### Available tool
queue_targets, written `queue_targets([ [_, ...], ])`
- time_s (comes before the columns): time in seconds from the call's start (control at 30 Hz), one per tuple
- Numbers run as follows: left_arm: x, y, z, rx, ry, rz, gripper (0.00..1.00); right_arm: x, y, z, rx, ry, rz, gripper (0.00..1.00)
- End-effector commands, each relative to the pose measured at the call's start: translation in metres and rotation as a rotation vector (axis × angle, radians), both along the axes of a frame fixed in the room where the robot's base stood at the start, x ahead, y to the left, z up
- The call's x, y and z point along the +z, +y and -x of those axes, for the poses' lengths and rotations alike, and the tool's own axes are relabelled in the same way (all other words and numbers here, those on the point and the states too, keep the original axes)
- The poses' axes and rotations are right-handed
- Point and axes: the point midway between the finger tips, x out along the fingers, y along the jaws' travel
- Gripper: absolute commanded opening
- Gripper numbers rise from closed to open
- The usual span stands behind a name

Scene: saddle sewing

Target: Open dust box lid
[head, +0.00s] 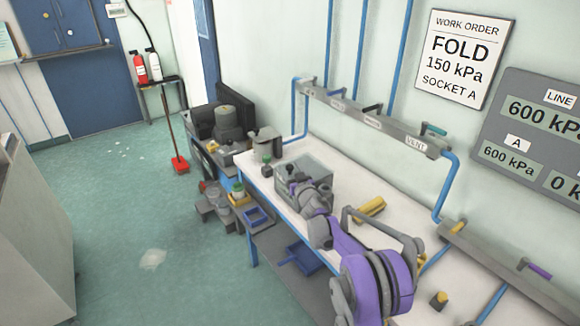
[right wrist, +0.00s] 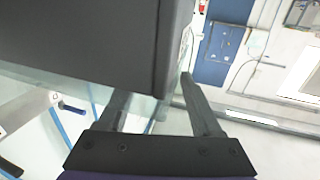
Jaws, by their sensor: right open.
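A grey box with a pale, see-through-looking top (head: 318,167) stands on the white bench; it is likely the dust box, and its lid looks closed. My right gripper (head: 293,186) is at the box's near left side, and my arm hides part of the box. In the right wrist view my right gripper (right wrist: 156,90) has its two fingers apart, with nothing clearly held. A large dark grey block (right wrist: 80,35) fills the upper left there, close to the fingers; I cannot tell whether they touch it. My left gripper is out of view.
The bench (head: 290,150) also holds a grey jug-like vessel (head: 265,145) and a yellow cylinder (head: 370,209). A pipe rail (head: 370,120) runs along the wall behind. The floor farther left is mostly open.

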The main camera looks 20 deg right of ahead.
Motion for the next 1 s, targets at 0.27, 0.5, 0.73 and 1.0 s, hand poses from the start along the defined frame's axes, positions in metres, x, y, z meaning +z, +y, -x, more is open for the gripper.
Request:
queue_targets([
  [0.27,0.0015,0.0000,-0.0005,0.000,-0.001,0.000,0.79,-0.0009,0.0005,-0.0045,0.000,0.000,0.000,0.66],
  [0.5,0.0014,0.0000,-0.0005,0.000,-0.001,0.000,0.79,-0.0008,0.0004,-0.0043,0.000,0.000,0.000,0.39],
  [0.73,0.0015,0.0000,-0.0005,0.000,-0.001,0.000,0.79,-0.0006,0.0004,-0.0042,0.000,0.000,0.000,0.00],
  [1.0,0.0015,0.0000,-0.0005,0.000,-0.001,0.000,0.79,-0.0005,0.0003,-0.0042,0.000,0.000,0.000,0.00],
])
